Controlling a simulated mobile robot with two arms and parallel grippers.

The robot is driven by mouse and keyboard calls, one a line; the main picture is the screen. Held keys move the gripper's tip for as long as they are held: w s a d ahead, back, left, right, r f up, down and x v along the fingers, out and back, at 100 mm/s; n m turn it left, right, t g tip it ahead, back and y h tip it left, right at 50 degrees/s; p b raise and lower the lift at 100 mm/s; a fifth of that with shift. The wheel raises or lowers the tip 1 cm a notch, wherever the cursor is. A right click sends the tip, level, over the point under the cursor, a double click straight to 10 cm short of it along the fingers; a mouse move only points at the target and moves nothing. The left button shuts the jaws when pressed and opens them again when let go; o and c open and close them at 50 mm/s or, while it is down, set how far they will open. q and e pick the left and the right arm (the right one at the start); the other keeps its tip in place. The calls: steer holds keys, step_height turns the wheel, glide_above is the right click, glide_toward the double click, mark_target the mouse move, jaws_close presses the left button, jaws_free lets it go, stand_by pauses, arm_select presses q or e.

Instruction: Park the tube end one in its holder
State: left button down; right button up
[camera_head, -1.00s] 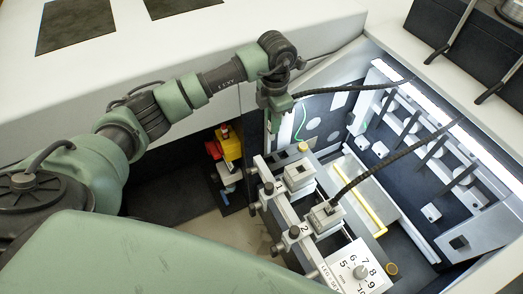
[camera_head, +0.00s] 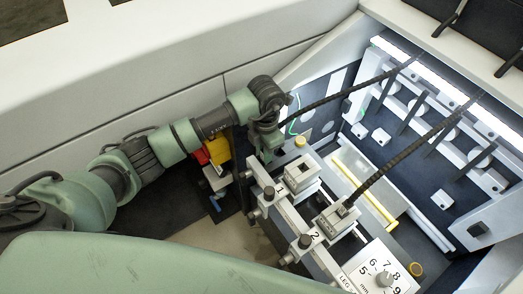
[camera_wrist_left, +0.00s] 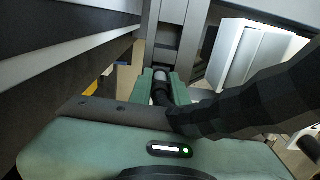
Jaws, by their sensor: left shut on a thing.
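My left gripper (camera_head: 268,150) is shut on tube end one (camera_wrist_left: 160,88), which is mostly hidden by the fingers in the head view. Its black ribbed hose (camera_head: 345,97) runs from the gripper up to the machine's back wall at the upper right. In the left wrist view the hose (camera_wrist_left: 255,105) sweeps off to the right. A grey holder block with a square opening (camera_head: 300,178), empty, sits on the rail just right of and below the gripper. The gripper is close to it, apparently apart from it. My right gripper is out of view.
A second hose (camera_head: 405,155) ends in the block beside the mark 2 (camera_head: 338,218). A numbered dial plate (camera_head: 378,275) lies in front. Yellow and red parts (camera_head: 215,150) stand behind my left arm. A yellow-edged tray (camera_head: 365,195) lies inside the lit machine bay.

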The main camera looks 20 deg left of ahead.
arm_select(q)
steer(key=shift+w+a, duration=0.1)
steer(key=shift+a, duration=0.05)
steer(key=shift+s+d, duration=0.25)
steer(key=shift+d, duration=0.05)
steer(key=c, duration=1.5)
jaws_free()
steer(key=shift+o, duration=0.9)
steer(key=shift+w+a+f, duration=0.1)
steer(key=shift+a, duration=0.05)
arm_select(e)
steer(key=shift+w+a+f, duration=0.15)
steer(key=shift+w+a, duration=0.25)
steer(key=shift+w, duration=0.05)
arm_select(q)
steer(key=shift+r, duration=0.7)
step_height(320, 180, up, 11)
steer(key=b, duration=0.2)
steer(key=shift+b, duration=0.4)
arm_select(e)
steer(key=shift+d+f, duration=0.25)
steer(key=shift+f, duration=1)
